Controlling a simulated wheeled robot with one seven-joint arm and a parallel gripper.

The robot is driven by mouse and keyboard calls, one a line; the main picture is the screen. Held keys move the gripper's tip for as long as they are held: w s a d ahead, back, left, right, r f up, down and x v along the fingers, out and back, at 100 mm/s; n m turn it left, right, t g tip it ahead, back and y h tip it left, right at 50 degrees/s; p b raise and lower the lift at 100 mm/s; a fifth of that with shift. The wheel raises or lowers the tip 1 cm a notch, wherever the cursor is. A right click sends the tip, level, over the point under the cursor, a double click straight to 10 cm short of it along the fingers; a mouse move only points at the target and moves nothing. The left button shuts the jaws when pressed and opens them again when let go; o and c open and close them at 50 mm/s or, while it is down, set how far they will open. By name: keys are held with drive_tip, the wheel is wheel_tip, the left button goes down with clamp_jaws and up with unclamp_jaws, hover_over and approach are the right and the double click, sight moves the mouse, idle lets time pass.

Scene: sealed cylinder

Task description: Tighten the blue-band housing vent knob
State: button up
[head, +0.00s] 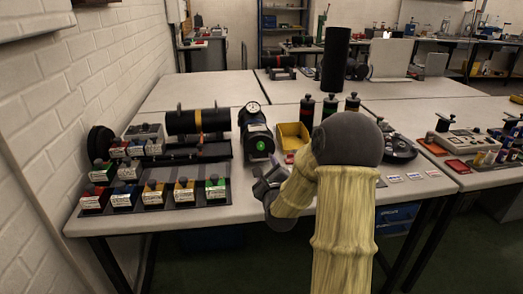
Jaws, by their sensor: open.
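My gripper (268,182) is grey and open, at the table's front edge, right of the row of small knobbed blocks. Nothing shows between its fingers. A black cylinder housing (183,122) with an orange band lies at the back left. A second dark housing (257,142) with a green disc on its end and a round gauge (253,107) on top stands beyond my gripper, apart from it. I cannot make out a blue band on either housing, nor a vent knob for certain. A blue block (123,200) with a black knob stands in the front row.
Red, orange, yellow and green knobbed blocks share the front-left tray (160,209). A yellow bin (292,136) and several dark bottles stand behind my arm. A white wall (60,100) bounds the left. The back tables have free room.

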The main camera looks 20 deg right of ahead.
sight(261, 148)
drive_tip(key=x, duration=1.1)
drive_tip(key=shift+f, duration=0.1)
drive_tip(key=c, duration=1)
